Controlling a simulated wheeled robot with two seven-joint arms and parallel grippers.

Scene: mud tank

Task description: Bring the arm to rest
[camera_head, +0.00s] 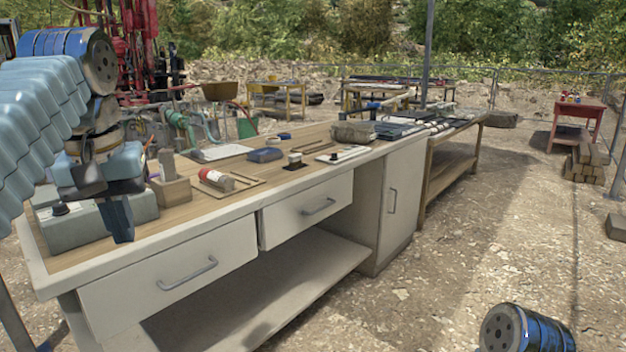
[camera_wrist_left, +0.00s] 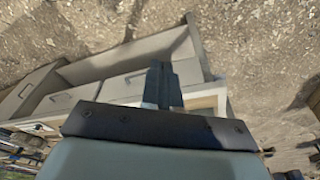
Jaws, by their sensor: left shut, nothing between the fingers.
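My left arm comes in from the left in the head view, with a ribbed light-blue sleeve and a blue joint. Its gripper (camera_head: 121,222) points down at the front left of the workbench (camera_head: 300,215). The fingers are together with nothing between them, and they overlap the grey box (camera_head: 80,228) in the picture. In the left wrist view the shut fingers (camera_wrist_left: 161,85) show in front of the bench's drawers. Of my right arm, only a blue joint seems to show at the bottom right of the head view; its gripper is out of view.
The benchtop holds a wooden block holder (camera_head: 170,191), a red-and-white cylinder (camera_head: 216,179) in a tray, a blue case (camera_head: 265,155) and a small dark-based part (camera_head: 294,161). A second long table (camera_head: 452,165) adjoins on the right. Open gravel (camera_head: 480,230) lies right of the bench.

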